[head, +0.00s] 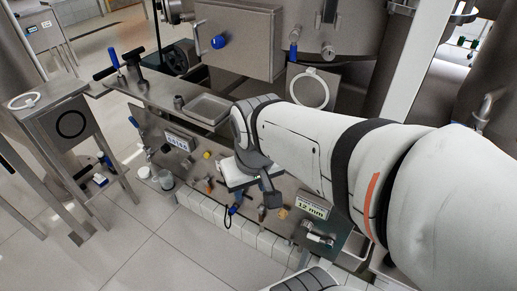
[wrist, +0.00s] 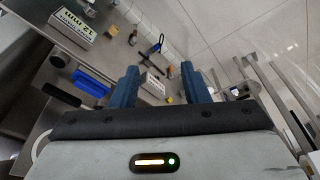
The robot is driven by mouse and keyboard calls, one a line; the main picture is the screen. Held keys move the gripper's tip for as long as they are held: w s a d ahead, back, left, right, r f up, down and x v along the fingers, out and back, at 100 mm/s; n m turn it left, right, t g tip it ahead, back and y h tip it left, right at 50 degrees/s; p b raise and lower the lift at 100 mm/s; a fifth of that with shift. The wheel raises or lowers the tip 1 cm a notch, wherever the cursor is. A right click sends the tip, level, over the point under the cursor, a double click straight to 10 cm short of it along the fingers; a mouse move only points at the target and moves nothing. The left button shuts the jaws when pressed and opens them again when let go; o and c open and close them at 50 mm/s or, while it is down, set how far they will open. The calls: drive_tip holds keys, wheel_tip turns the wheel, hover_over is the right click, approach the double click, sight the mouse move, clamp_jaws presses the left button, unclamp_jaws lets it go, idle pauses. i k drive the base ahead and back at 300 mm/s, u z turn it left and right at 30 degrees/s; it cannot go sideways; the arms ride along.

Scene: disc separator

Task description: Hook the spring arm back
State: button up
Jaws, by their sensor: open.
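I cannot pick out the spring arm for certain. Small fittings and levers sit on the steel panel (head: 180,122) below my arm, among them a metal fitting (head: 318,238) beside the "12 mm" sign (head: 313,207). The sign also shows at the upper left of the wrist view (wrist: 72,22). My gripper (wrist: 160,78) is open, with its two blue fingers apart and nothing seen held. A small pale labelled block (wrist: 153,86) shows between the fingers, beyond them. In the head view, my wrist hides the panel behind it.
A blue-handled piece with a dark loop (wrist: 157,46) lies beyond the fingers. A metal tray (head: 208,108) and a T-handled tool (head: 137,62) are on the shelf behind. A steel stand (head: 62,105) is at left. The tiled floor (head: 140,235) at front left is clear.

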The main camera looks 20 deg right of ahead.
sight(329, 243)
drive_tip(key=z, duration=0.65)
drive_tip(key=k, duration=1.55)
drive_tip(key=u, duration=0.35)
drive_tip(key=i, duration=1)
drive_tip(key=u, duration=0.1)
